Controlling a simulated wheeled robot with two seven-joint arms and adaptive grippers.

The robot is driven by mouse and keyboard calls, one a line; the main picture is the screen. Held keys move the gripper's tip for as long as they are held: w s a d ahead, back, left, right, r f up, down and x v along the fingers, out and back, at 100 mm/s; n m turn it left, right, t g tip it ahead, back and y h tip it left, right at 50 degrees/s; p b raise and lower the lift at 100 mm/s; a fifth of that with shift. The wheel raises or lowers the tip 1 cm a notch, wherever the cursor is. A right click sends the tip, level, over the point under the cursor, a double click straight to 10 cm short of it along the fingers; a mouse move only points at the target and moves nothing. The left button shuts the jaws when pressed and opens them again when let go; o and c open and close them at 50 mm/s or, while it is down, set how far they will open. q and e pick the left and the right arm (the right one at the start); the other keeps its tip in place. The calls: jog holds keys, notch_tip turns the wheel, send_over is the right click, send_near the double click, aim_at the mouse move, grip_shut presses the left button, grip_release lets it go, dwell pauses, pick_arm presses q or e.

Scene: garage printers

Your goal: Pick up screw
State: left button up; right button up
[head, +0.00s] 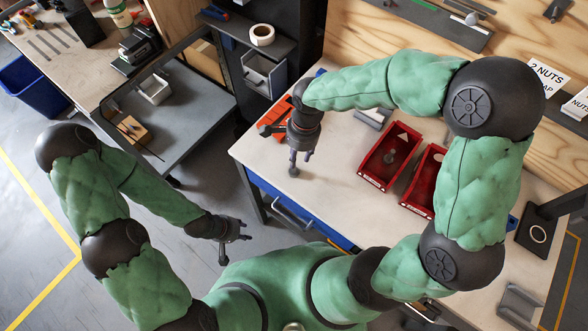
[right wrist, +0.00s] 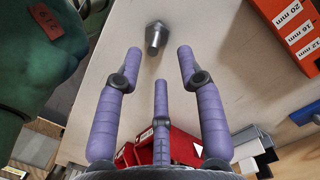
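A grey metal screw (right wrist: 154,38) with a hex head is on the pale tabletop in the right wrist view, just beyond the fingertips and roughly between the two outer fingers. My right gripper (right wrist: 160,62) has three purple fingers spread open, with nothing between them; no contact with the screw shows. In the head view my right gripper (head: 300,156) points down over the left part of the workbench (head: 335,190). A small dark shape, seemingly the screw (head: 293,171), shows at its fingertips. My left gripper (head: 243,231) hangs off the bench, small and dark; its opening is unclear.
Two red bins (head: 370,179) (head: 418,201) stand right of my right gripper. Orange boxes (head: 270,122) with size labels lie behind it, also seen in the right wrist view (right wrist: 290,22). A grey cart (head: 185,120) stands left. The bench front is clear.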

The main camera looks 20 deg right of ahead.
aim_at(294, 171)
jog(key=shift+s+a+f, duration=0.2)
jog(key=shift+f, duration=0.35)
jog(key=f+b, duration=0.1)
jog(key=f, duration=0.1)
jog(key=a+f+b, duration=0.1)
jog(key=f, duration=0.1)
jog(key=shift+s, duration=0.15)
jog(key=shift+r, duration=0.1)
grip_shut()
